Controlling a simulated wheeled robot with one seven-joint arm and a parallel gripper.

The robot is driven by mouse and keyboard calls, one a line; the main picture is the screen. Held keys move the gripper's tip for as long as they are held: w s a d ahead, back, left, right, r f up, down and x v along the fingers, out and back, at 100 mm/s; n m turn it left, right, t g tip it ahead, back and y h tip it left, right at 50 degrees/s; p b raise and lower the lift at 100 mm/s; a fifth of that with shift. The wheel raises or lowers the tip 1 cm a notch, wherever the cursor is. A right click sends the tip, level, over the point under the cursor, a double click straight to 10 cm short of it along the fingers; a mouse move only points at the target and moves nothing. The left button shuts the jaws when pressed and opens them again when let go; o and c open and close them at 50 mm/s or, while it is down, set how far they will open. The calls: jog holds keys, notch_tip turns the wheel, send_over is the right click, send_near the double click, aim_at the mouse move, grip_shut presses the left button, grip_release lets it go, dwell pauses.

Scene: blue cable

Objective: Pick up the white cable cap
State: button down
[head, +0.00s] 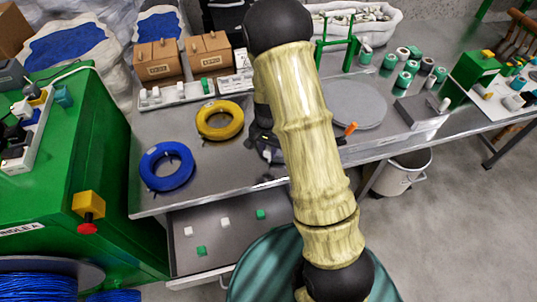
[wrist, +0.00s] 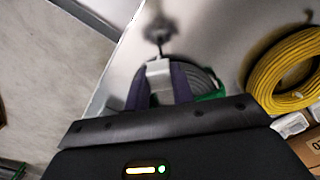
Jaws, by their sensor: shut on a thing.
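In the wrist view my gripper (wrist: 160,88) has its two dark fingers closed on a small white block-like piece, the white cable cap (wrist: 158,70). A dark stem or shadow shows just beyond the cap. Whether the cap touches the table is unclear. Behind the fingers lies a grey coil (wrist: 203,84) with a green part (wrist: 213,95). In the head view my arm covers most of the gripper, and the held cap is hidden there.
A yellow cable coil (head: 220,119) and a blue one (head: 166,166) lie on the metal table (head: 205,172). Cardboard boxes (head: 158,61) stand behind. An open drawer (head: 228,243) below holds white and green pieces. A grey disc (head: 357,104) and several green-and-white spools are right of my arm.

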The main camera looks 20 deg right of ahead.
aim_at(269, 150)
notch_tip(269, 150, up, 6)
dwell(0.7)
notch_tip(269, 150, down, 2)
jog(key=p, duration=0.2)
jog(key=shift+d+f+p, duration=0.1)
jog(key=shift+f+p, duration=0.15)
jog(key=shift+p, duration=0.1)
jog(key=shift+f, duration=0.1)
notch_tip(269, 150, down, 4)
jog(key=b, duration=0.4)
jog(key=shift+f, duration=0.65)
jog(key=shift+w, duration=0.1)
